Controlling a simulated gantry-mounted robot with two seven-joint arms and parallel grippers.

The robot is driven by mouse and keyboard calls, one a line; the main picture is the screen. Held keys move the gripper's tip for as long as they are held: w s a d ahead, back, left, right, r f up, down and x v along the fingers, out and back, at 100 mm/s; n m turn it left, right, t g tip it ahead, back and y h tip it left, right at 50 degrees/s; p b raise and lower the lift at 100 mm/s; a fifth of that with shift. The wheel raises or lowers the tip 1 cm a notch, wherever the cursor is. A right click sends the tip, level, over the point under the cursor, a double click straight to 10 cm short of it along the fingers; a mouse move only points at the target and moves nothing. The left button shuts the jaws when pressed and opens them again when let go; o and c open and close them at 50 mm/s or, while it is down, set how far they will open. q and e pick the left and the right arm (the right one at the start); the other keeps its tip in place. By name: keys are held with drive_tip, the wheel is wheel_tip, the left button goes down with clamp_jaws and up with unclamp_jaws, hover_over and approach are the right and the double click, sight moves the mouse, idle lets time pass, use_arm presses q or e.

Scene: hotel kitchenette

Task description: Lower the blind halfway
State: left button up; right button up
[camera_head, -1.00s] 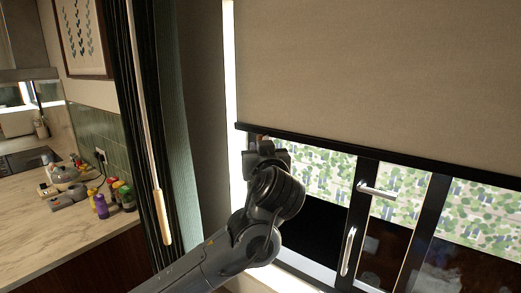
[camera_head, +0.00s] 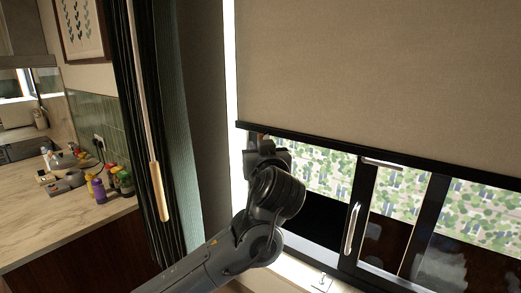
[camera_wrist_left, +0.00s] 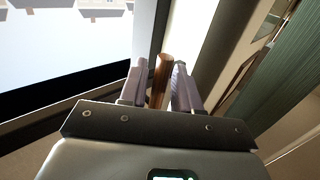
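The beige roller blind (camera_head: 380,75) hangs over the upper part of the window, with a black bottom bar (camera_head: 400,163) along its lower edge. My left gripper (camera_head: 262,140) is at the left end of that bar, just under it. In the left wrist view, the gripper's two grey fingers (camera_wrist_left: 161,85) are closed on a small brown wooden pull (camera_wrist_left: 161,75) between them. The head view shows little of this pull, as the gripper hides it. My right gripper is in neither view.
A dark curtain (camera_head: 145,120) hangs left of the window, with a wooden-handled wand (camera_head: 159,190) in front. Window handles (camera_head: 352,228) stand out below the blind. The counter (camera_head: 65,225) at left holds several bottles (camera_head: 122,180).

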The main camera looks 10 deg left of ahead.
use_arm(q)
drive_tip(key=shift+o, duration=0.2)
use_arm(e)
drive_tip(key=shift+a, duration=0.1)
use_arm(q)
drive_tip(key=shift+s+d, duration=0.1)
drive_tip(key=shift+s, duration=0.15)
drive_tip(key=b+v, duration=0.1)
drive_tip(key=v, duration=0.6)
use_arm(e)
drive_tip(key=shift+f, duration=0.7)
use_arm(q)
drive_tip(key=shift+r, duration=0.1)
